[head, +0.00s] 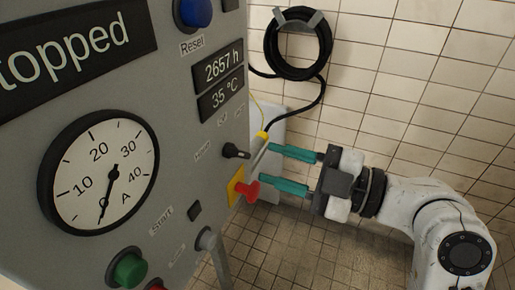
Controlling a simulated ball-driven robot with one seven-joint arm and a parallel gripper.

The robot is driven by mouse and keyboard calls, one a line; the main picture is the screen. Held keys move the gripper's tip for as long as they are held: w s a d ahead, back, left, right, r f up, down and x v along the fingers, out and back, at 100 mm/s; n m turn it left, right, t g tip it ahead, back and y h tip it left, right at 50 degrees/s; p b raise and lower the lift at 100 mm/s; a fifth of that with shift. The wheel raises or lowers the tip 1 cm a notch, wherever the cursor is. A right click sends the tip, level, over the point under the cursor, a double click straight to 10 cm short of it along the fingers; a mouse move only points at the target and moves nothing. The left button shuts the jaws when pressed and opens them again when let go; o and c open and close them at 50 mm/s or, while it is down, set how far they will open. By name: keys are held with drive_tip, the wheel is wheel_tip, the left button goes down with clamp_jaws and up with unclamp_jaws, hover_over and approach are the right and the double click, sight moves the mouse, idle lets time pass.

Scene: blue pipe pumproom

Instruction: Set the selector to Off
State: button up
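The selector looks to be the small black knob (235,151) near the right edge of the grey panel (175,130). The small labels around it are too blurred to read surely, and I cannot tell which position it points to. My gripper (267,168) is at the right of the panel, with its two teal fingers spread apart and pointing left toward the panel edge. Nothing shows between the fingertips. The fingers appear apart from the knob. The lower finger is close to a red handle on a yellow plate (244,189); I cannot tell if they touch.
A round gauge (98,172), a green Start button (129,268), a blue Reset button (194,12) and two dark displays (220,80) are on the panel. A grey knob (206,239) is below the red handle. A coiled black cable (298,43) hangs on the tiled wall.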

sight(245, 155)
drive_tip(key=shift+p+x, duration=0.55)
drive_tip(key=shift+x, duration=1.75)
clamp_jaws()
